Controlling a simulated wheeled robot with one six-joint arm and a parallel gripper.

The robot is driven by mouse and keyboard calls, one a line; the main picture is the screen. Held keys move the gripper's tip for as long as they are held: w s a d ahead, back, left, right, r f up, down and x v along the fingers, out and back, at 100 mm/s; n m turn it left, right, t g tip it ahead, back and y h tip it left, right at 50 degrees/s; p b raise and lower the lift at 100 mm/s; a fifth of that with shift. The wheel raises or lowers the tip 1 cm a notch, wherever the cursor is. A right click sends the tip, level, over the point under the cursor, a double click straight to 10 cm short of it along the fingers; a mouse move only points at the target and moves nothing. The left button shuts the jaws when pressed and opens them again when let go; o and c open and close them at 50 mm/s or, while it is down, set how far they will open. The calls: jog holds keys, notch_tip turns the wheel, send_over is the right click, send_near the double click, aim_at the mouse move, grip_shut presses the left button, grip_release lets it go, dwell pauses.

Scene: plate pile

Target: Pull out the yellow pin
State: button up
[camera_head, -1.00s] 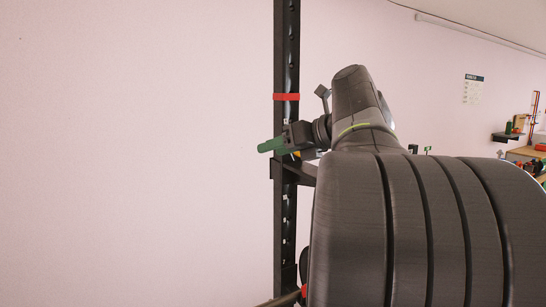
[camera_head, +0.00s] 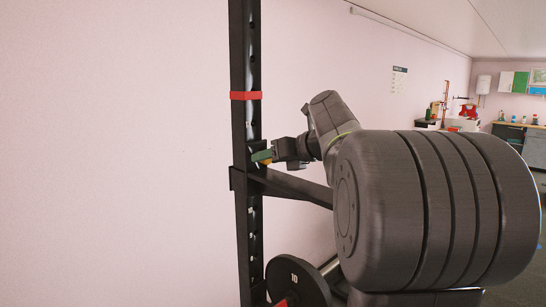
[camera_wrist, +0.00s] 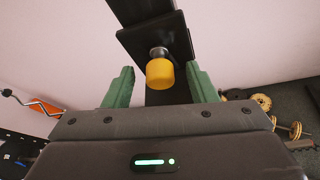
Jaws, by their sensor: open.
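The yellow pin (camera_wrist: 160,73) shows in the wrist view as a yellow knob on a short metal shaft, set in a black bracket (camera_wrist: 158,36) on the rack. My gripper (camera_wrist: 160,84) is open, with one green finger on each side of the knob. A gap shows between each finger and the knob. In the head view, my gripper (camera_head: 262,157) is beside the black upright (camera_head: 243,120), just above the horizontal black arm (camera_head: 290,183). The knob is mostly hidden there, with only a little yellow under the green finger.
A red band (camera_head: 245,95) circles the upright above the gripper. A black weight plate (camera_head: 297,283) marked 10 sits low to the right of the upright. More plates (camera_wrist: 262,102) show in the wrist view. Workbenches stand at the far right. The left side is bare wall.

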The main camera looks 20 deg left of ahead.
jog(key=c, duration=1.1)
jog(key=shift+s+d+p, duration=0.35)
jog(key=shift+s+d, duration=0.25)
jog(key=shift+d, duration=0.8)
jog(key=shift+s+d+p, duration=0.35)
jog(key=shift+s+d, duration=0.2)
jog(key=shift+d, duration=0.9)
jog(key=shift+s+d+p, duration=0.35)
jog(key=shift+s+d, duration=0.25)
jog(key=shift+d, duration=0.95)
jog(key=shift+s, duration=0.1)
